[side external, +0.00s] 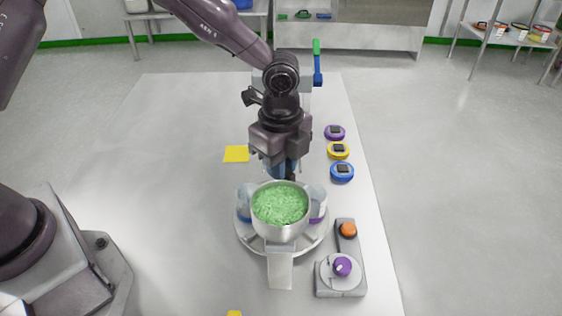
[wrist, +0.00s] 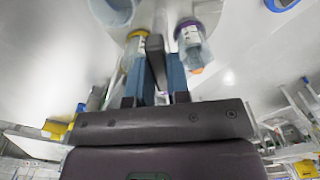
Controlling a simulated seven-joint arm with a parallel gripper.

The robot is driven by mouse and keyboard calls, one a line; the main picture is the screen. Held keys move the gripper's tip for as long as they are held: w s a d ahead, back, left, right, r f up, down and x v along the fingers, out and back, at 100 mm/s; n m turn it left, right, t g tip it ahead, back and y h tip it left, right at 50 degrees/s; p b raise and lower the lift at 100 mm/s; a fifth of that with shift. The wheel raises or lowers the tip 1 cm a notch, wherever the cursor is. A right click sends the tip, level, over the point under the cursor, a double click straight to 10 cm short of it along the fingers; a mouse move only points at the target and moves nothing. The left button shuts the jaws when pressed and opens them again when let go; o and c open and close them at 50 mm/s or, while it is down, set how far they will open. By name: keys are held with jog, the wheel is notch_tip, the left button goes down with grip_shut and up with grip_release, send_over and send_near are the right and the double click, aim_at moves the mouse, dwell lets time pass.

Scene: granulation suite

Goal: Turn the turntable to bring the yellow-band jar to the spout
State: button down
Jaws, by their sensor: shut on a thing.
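The round white turntable (side external: 247,241) stands under a steel bowl (side external: 262,225) of green granules, with a pale spout (side external: 280,268) at the bowl's near side. A jar with a blue band (side external: 243,204) is at the turntable's left and one with a purple band (side external: 319,203) at its right. The yellow-band jar (wrist: 136,46) shows in the wrist view, left of a dark upright post (wrist: 156,60); the side view hides it behind the bowl and gripper. My gripper (wrist: 156,80) is shut on this post, at the turntable's far side. The purple-band jar also shows in the wrist view (wrist: 190,40).
Purple (side external: 335,132), yellow (side external: 339,151) and blue (side external: 342,172) pucks line the table's right edge. A grey control box (side external: 326,287) with an orange button (side external: 348,230) and purple knob (side external: 342,266) stands near right. A yellow square (side external: 236,154) lies left of my gripper; the left table is clear.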

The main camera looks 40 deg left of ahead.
jog(key=c, duration=1.1)
grip_release()
jog(key=shift+r, duration=0.1)
notch_tip(320, 180, up, 13)
jog(key=shift+f, duration=0.1)
